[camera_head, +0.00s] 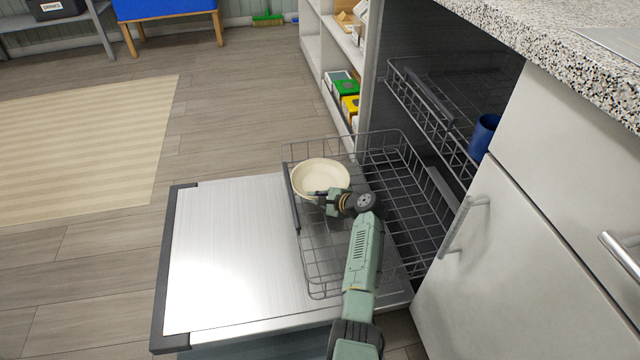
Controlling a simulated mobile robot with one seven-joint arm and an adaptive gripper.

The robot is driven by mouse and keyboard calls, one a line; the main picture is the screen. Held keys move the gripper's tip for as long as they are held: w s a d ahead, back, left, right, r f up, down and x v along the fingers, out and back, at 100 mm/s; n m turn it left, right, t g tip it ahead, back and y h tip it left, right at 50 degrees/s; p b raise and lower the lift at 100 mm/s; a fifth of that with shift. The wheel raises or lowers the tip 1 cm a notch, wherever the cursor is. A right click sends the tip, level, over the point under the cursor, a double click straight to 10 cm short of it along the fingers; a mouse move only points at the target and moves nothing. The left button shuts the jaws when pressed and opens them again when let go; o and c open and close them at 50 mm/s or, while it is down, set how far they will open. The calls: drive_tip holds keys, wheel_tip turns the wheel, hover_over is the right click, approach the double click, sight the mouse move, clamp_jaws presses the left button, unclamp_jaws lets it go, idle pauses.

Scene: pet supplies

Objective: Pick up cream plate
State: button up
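The cream plate (318,170) looks like a deep round dish. It is in the left part of the pulled-out wire rack, near the rack's far left corner. My gripper (318,195) reaches in over the rack from the front, and its fingers are at the plate's near rim. They overlap the rim in the picture. I cannot tell whether they touch the plate or how far apart they are.
The wire rack (318,270) extends over the open dishwasher door (235,255). An upper rack holds a blue cup (484,136). Cabinet fronts (545,250) and the speckled counter (560,45) close off the right. Shelves (325,62) stand behind. Floor at left is free.

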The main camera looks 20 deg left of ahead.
clamp_jaws()
drive_tip(key=shift+r, duration=0.1)
idle(0.4)
drive_tip(key=shift+r, duration=0.65)
wheel_tip(320, 180, up, 27)
drive_tip(key=p, duration=0.6)
drive_tip(key=shift+f, duration=0.2)
